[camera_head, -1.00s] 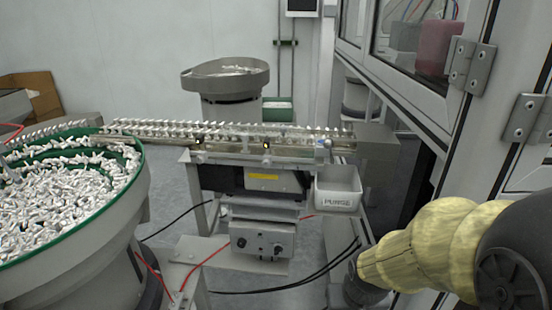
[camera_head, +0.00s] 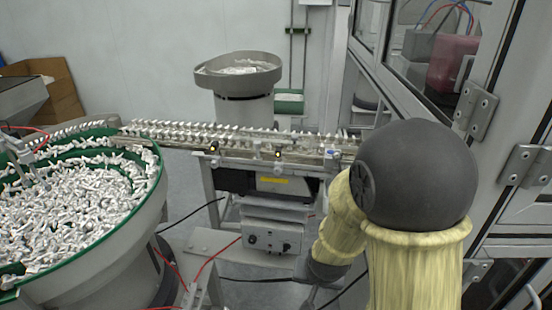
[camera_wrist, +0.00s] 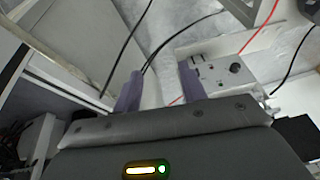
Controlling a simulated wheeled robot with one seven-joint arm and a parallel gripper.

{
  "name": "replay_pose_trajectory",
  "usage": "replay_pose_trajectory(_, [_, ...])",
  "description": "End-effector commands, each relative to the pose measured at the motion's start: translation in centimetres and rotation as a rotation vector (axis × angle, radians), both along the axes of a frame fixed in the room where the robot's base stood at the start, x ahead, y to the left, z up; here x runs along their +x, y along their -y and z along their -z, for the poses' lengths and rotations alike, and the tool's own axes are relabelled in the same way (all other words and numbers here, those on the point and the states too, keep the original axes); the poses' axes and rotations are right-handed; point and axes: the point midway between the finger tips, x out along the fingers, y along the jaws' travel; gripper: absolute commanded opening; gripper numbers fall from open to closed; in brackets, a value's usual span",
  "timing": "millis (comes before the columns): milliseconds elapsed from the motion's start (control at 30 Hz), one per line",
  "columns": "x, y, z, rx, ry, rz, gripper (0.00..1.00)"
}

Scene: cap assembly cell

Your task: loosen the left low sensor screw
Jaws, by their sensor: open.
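The linear track (camera_head: 240,140) carries rows of white caps. My gripper (camera_wrist: 160,85) shows in the wrist view with two purple fingers apart and nothing between them. It points down toward the floor and the grey control box (camera_wrist: 222,70), below the track. The sensors are not in the wrist view.
A large bowl feeder (camera_head: 150,200) full of white parts stands at the left. A smaller hopper (camera_head: 238,75) stands behind the track. A machine cabinet (camera_head: 500,110) with hinged doors closes off the right. Black and red cables hang near the control box (camera_head: 272,239).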

Motion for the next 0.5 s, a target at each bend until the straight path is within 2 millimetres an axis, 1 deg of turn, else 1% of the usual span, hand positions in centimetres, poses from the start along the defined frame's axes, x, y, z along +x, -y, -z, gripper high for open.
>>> replay_pose_trajectory(33, [0.4,-1.3,-1.3,-0.012,0.014,0.009,0.42])
replay_pose_trajectory(200, [2.0,-4.1,-1.9,-0.072,0.127,0.078,0.42])
replay_pose_trajectory(367, [2.9,-5.7,-3.3,-0.163,0.281,0.118,0.42])
replay_pose_trajectory(467, [3.2,-6.6,-4.9,-0.226,0.403,0.122,0.42])
replay_pose_trajectory(500, [3.3,-6.9,-5.7,-0.252,0.458,0.118,0.42])
